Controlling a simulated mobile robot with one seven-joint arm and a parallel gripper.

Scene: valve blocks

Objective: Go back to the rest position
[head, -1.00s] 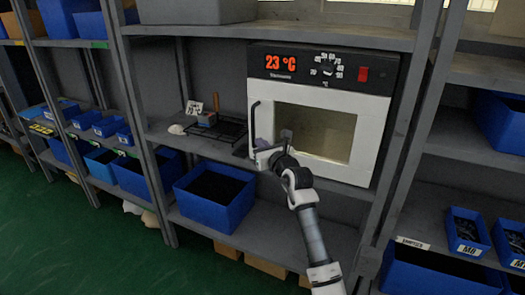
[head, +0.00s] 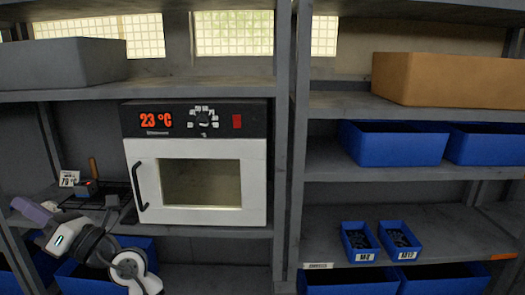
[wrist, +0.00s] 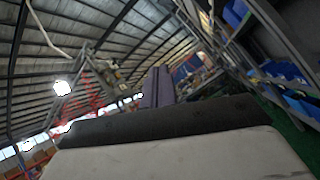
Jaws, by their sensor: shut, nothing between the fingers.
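My gripper (head: 34,210) is at the lower left of the head view, in front of the shelf and left of the oven. Its purple fingers point up and to the left. In the wrist view the fingers (wrist: 157,88) lie together with nothing between them. The white oven (head: 200,150) stands on the middle shelf with its door closed; its display reads 23 °C. My gripper is apart from the oven handle (head: 138,187). My arm covers part of the lower shelf.
A dark rack (head: 122,192) and a card reading 79 °C (head: 69,179) are left of the oven, behind my gripper. Blue bins (head: 395,145) fill shelves at the right. A brown box (head: 450,80) is higher up. A shelf post (head: 284,150) stands right of the oven.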

